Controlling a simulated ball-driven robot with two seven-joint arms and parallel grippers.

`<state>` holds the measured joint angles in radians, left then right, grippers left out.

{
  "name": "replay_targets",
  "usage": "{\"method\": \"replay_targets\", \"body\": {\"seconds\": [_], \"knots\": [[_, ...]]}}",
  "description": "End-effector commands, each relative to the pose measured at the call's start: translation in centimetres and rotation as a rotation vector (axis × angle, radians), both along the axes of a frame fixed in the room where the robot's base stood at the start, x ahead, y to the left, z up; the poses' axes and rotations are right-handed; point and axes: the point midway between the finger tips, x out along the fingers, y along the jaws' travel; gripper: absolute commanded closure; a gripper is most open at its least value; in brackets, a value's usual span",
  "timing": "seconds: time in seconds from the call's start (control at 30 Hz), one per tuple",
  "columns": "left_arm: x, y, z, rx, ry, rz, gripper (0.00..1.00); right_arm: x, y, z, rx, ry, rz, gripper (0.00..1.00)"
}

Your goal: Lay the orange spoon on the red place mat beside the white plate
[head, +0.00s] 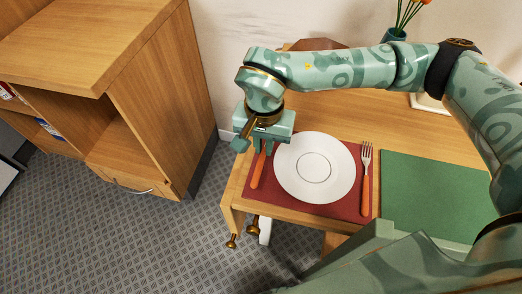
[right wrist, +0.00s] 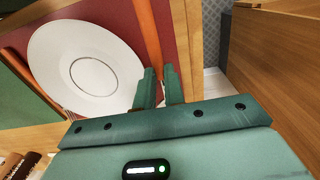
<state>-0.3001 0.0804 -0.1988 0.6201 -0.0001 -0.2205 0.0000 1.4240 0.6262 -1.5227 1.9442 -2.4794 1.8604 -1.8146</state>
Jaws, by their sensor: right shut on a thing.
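The orange spoon (head: 257,174) is left of the white plate (head: 340,168), over the left strip of the red place mat (head: 315,209). Its handle points toward the near edge; its far end is hidden by my gripper. My right gripper (head: 265,146) is shut on the spoon. In the right wrist view, the spoon (right wrist: 146,35) runs up from between the fingers (right wrist: 160,72), over the mat (right wrist: 176,14) and beside the plate (right wrist: 45,45). I cannot tell whether the spoon touches the mat. My left gripper is not in view.
A fork with an orange handle (head: 365,190) lies right of the plate on the mat. A green mat (head: 430,190) is farther right on the wooden table. A wooden cabinet (head: 150,90) stands left, across a floor gap. A vase (head: 396,36) stands at the back.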

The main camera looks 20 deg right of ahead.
Motion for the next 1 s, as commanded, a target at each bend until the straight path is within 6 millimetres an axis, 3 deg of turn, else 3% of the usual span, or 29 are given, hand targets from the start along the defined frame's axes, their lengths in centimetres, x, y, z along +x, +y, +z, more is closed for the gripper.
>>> {"method": "replay_targets", "body": {"seconds": [0.17, 0.37, 0.73, 0.77, 1.0], "knots": [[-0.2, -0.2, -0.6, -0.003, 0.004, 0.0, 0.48, 0.9, 0.1, -1.2, 0.001, 0.001, 0.0, 1.0], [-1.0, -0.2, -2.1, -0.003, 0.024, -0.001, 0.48, 1.0, 0.0, -4.5, 0.001, 0.005, 0.003, 1.0], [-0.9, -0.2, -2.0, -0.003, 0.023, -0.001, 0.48, 1.0, 0.0, -4.5, 0.0, -0.001, 0.002, 1.0], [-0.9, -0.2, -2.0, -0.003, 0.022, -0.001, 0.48, 1.1, 0.0, -4.5, 0.0, -0.001, 0.002, 0.81], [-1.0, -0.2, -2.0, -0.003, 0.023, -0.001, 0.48, 1.0, 0.0, -4.5, 0.0, -0.001, 0.002, 0.8]]}}
